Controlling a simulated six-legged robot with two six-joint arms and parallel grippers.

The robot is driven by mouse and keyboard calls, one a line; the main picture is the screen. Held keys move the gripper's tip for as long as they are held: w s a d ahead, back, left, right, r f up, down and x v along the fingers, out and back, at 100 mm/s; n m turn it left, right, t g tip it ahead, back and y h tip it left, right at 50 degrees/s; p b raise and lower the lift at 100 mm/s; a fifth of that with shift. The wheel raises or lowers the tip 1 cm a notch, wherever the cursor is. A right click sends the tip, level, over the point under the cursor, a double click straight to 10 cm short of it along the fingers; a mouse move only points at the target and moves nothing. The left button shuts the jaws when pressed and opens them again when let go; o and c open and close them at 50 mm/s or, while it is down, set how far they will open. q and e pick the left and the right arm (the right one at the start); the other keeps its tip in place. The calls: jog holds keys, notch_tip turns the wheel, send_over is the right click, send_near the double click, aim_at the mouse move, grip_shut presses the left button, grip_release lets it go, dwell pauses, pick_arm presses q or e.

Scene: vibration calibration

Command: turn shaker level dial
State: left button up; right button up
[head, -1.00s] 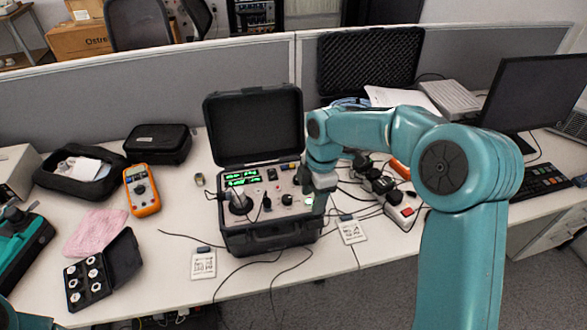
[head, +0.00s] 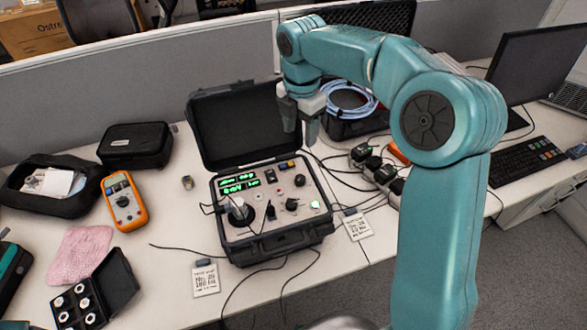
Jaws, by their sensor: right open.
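The shaker unit (head: 262,241) is an open black case on the desk with its lid raised at the back. Its panel has green lit displays (head: 239,183), a silver post on a round black base (head: 240,212), and several dark knobs. One knob (head: 291,204) sits at the right of the panel and another (head: 299,180) is above it. I cannot read which is the level dial. My right gripper (head: 300,135) is open and empty, pointing down above the panel's back right, beside the lid and apart from the knobs. My left gripper is not in view.
An orange multimeter (head: 123,202), a black pouch (head: 136,146) and a case of small parts (head: 92,295) lie to the left. Printed cards (head: 206,281) and loose cables lie around the unit. A coiled blue cable (head: 350,100), power strip and monitor (head: 537,72) are at right.

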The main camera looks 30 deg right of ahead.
aim_at(300, 178)
notch_tip(300, 178, down, 16)
jog(key=shift+s+r+p, duration=0.15)
jog(key=shift+r+p, duration=0.05)
jog(key=shift+p, duration=0.4)
jog(key=shift+d+f, duration=0.15)
jog(key=shift+f, duration=0.2)
jog(key=shift+c, duration=1.3)
jog(key=c, duration=0.8)
